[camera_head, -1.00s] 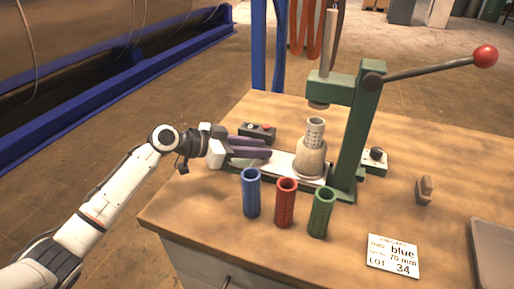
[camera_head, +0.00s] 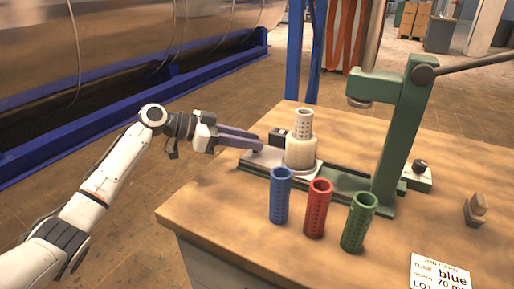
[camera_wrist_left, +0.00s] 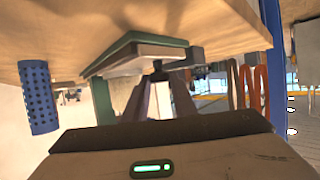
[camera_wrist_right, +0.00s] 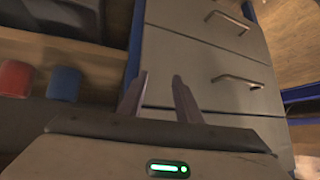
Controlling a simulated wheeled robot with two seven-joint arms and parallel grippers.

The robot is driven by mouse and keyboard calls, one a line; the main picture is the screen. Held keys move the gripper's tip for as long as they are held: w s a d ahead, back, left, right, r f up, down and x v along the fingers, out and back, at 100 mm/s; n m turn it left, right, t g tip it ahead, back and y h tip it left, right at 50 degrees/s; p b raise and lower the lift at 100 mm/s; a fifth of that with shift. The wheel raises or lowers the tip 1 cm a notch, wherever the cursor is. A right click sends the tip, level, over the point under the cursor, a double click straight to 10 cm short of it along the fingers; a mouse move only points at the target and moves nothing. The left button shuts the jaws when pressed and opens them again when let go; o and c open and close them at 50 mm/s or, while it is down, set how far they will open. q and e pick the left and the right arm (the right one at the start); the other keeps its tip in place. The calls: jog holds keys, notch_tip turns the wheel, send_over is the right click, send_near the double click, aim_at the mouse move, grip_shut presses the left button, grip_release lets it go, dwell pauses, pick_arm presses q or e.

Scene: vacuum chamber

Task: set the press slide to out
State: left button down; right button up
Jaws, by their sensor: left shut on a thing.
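The press slide (camera_head: 262,160) is a pale plate in a green track under the green press (camera_head: 398,130). It reaches out of the press to the left. A cream holder (camera_head: 301,150) with a perforated tube upright in it stands on the slide, left of and clear of the press ram (camera_head: 360,101). My left gripper (camera_head: 258,141) is at the slide's left end, shut on its handle, which the fingers mostly hide. The slide also shows in the left wrist view (camera_wrist_left: 140,60). My right gripper (camera_wrist_right: 158,77) is open and empty, seen only in the right wrist view.
Blue (camera_head: 280,195), red (camera_head: 318,208) and green (camera_head: 359,221) perforated tubes stand in front of the track. A small dark box (camera_head: 283,136) is behind it. A job card (camera_head: 440,273) and a stamp-like block (camera_head: 475,209) are to the right.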

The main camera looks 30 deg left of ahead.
pick_arm(q)
jog(key=shift+a, duration=0.3)
jog(key=c, duration=1.5)
grip_release()
jog(key=shift+b+v, duration=0.35)
jog(key=shift+v, duration=4.8)
